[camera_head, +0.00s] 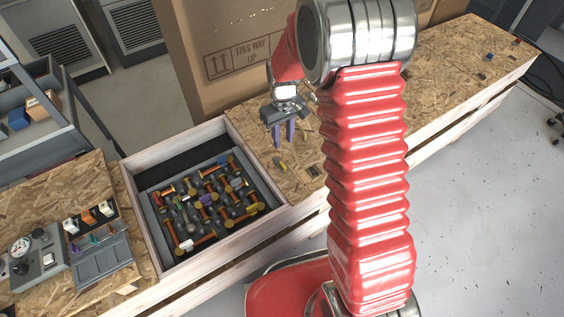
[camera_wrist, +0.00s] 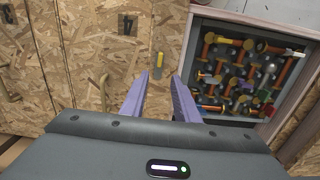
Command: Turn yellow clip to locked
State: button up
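A small yellow clip (camera_head: 281,163) is on the wood-chip board, just left of the bin in the wrist view, where the clip (camera_wrist: 158,66) looks narrow and upright in the picture. A darker part seems to join its lower end; whether it is locked cannot be told. My gripper (camera_head: 283,141) has two purple fingers pointing down at the board. The fingers (camera_wrist: 159,80) are apart with nothing between them. In the wrist view the clip shows just beyond the fingertips, roughly centred on the gap. The fingers look to be above the board, not touching the clip.
A wooden-walled bin (camera_head: 145,215) holds many bolts and knobs. A dark metal plate (camera_wrist: 127,24) and a tan hook-like part (camera_wrist: 103,82) are on the board. A large cardboard box (camera_head: 215,75) stands behind. A gauge panel (camera_head: 38,262) is at far left.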

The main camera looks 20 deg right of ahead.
aim_at(282, 165)
notch_tip(282, 165, down, 14)
jog(key=shift+r, duration=0.1)
dwell(0.8)
grip_shut()
dwell(0.3)
jog(key=shift+a, duration=0.2)
jog(key=shift+d, duration=0.1)
